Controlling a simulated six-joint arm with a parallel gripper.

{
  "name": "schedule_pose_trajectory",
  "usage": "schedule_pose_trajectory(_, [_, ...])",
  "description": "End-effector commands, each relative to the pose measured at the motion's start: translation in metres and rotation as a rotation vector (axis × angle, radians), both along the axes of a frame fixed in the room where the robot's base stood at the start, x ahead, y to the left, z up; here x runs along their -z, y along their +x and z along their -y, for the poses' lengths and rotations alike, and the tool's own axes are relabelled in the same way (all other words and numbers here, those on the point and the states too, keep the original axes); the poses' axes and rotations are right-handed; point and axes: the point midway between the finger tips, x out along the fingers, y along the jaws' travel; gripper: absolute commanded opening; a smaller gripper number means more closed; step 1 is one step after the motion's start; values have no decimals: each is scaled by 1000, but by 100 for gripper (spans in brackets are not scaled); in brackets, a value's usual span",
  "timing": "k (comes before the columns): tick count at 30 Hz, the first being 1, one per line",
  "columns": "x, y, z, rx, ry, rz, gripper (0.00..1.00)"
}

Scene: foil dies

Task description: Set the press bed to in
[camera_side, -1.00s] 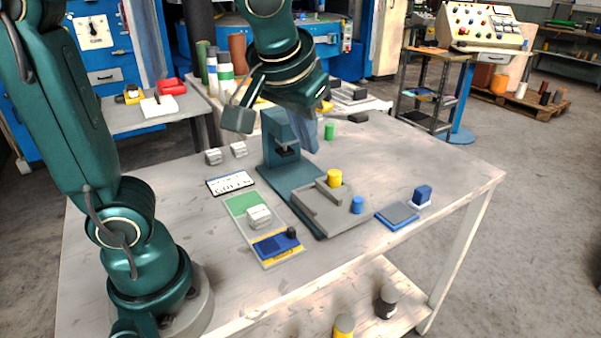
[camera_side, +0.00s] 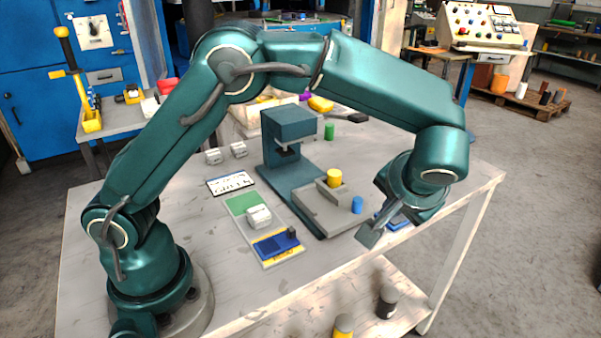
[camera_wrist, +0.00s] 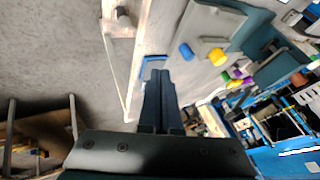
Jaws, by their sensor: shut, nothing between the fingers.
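The teal press (camera_side: 290,130) stands upright on its long base in the middle of the bench. The grey press bed (camera_side: 322,214) sits on that base, out in front of the press head, toward the bench's front. A yellow knob (camera_side: 334,178) and a blue knob (camera_side: 357,205) stand on or at the bed. My gripper (camera_side: 367,238) is shut and empty, to the right and front of the bed, apart from it. In the wrist view my shut fingers (camera_wrist: 158,78) point forward; the bed (camera_wrist: 210,25) and blue knob (camera_wrist: 186,52) lie ahead to the right.
A blue pad (camera_side: 397,220) lies partly hidden behind my gripper. A tray with green and blue parts (camera_side: 243,206) and a lettered plate (camera_side: 230,183) lie left of the press. A green cylinder (camera_side: 329,132) stands behind. The bench's right side is mostly clear.

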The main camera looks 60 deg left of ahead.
Motion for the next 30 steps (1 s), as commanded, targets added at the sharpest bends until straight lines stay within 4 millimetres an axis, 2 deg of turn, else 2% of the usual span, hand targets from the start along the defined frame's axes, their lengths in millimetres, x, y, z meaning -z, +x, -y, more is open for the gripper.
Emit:
schedule_pose_trajectory(6, [38,17,-23,-3,2,-6,0])
schedule_pose_trajectory(10, [57,26,-36,-3,1,-4,0])
schedule_pose_trajectory(15, [53,25,-60,-4,-1,0,0])
schedule_pose_trajectory(18, [53,25,-68,-2,-1,0,0])
schedule_pose_trajectory(30, [53,25,-72,0,-1,0,0])
